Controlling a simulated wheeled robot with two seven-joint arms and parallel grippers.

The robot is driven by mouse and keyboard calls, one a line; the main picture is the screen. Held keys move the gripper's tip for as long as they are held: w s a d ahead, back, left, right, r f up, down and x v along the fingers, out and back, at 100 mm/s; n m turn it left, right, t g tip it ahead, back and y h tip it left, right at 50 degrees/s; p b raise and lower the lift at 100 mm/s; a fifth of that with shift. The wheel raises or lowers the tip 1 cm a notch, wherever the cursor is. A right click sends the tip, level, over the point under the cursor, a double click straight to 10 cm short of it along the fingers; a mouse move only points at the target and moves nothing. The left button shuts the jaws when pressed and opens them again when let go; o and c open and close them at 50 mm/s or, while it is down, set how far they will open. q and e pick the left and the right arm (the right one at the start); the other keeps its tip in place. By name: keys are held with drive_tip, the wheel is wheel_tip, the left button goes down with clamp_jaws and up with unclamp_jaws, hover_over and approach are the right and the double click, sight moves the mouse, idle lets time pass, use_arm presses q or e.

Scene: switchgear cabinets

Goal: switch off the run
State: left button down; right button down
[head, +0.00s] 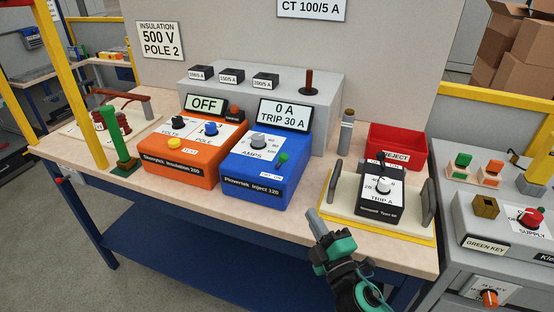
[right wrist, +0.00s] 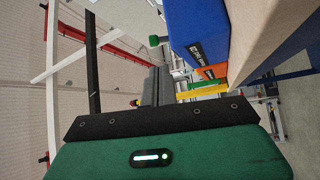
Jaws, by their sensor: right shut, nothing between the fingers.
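The blue injection unit (head: 262,166) stands mid-bench. Its display (head: 285,113) reads "0 A TRIP 30 A". It has a grey AMPS knob (head: 258,141) and a green lever (head: 282,158) above an on/off label. In the right wrist view the blue unit (right wrist: 198,28) is at the upper right, with a green knob (right wrist: 154,41) beside it. My right gripper (head: 314,218) is shut and empty at the bench's front edge, in front and to the right of the blue unit, apart from it. Its fingers (right wrist: 158,85) also show in the wrist view. My left gripper is not in view.
An orange insulation tester (head: 180,170) with an "OFF" display (head: 205,104) stands left of the blue unit. To the right are a black trip device (head: 380,203) on a yellow-edged tray and a red reject bin (head: 397,140). A grey box (head: 330,90) stands behind.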

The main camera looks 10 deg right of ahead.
sight(285, 161)
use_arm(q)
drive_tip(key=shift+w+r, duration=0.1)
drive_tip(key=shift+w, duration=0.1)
use_arm(e)
drive_tip(key=shift+s+r, duration=0.35)
drive_tip(key=shift+r, duration=0.35)
drive_tip(key=shift+w, duration=0.1)
